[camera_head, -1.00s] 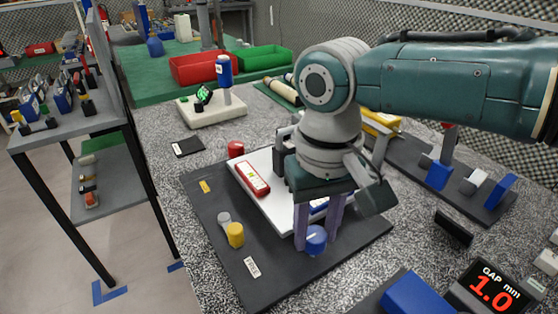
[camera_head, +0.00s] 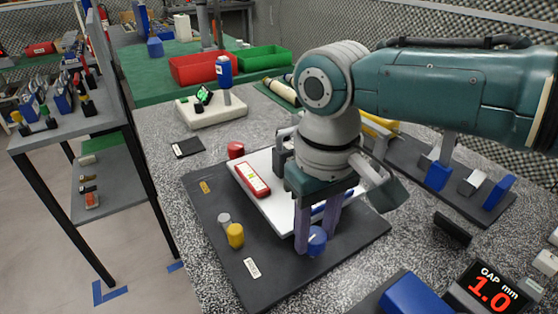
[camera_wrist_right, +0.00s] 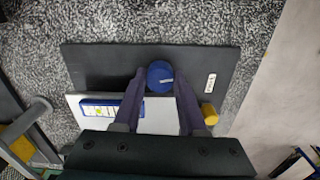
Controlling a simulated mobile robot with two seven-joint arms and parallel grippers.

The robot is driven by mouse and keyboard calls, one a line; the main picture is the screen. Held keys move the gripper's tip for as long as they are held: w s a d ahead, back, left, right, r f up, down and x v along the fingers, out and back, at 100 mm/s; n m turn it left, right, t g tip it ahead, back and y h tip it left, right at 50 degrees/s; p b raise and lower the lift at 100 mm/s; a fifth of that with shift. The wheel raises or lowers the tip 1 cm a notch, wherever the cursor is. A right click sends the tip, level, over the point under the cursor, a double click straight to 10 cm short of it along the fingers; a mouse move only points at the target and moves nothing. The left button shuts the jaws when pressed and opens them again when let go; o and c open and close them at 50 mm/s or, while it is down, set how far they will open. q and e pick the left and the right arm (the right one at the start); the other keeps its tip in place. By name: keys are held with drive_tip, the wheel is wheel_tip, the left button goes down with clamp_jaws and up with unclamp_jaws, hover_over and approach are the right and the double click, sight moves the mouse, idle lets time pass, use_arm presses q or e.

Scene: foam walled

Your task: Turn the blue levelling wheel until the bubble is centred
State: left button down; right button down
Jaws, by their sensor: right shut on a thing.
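The blue levelling wheel (camera_head: 317,240) stands at the near edge of the white plate (camera_head: 275,207) on a dark base board (camera_head: 275,275). My right gripper (camera_head: 310,243) points down with its two fingers shut on the wheel's sides; the grip also shows in the right wrist view (camera_wrist_right: 160,84). A pale mark is on the wheel's top. A red level (camera_head: 252,180) with a small yellow-green window lies on the plate; its bubble is too small to read. A blue level (camera_wrist_right: 98,111) on the plate is partly hidden in the head view. My left gripper is not in view.
A yellow wheel (camera_head: 235,235) and a red wheel (camera_head: 236,150) stand at other edges of the plate. A gap display (camera_head: 490,290) reading 1.0 and a blue block (camera_head: 418,294) are at the near right. Bare bench lies left of the board.

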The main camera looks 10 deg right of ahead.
drive_tip(key=n, duration=0.5)
drive_tip(key=shift+n, duration=0.3)
drive_tip(key=n, duration=0.5)
drive_tip(key=shift+n+p, duration=0.3)
drive_tip(key=shift+r, duration=0.1)
drive_tip(key=c, duration=0.7)
unclamp_jaws()
drive_tip(key=shift+o, duration=1.2)
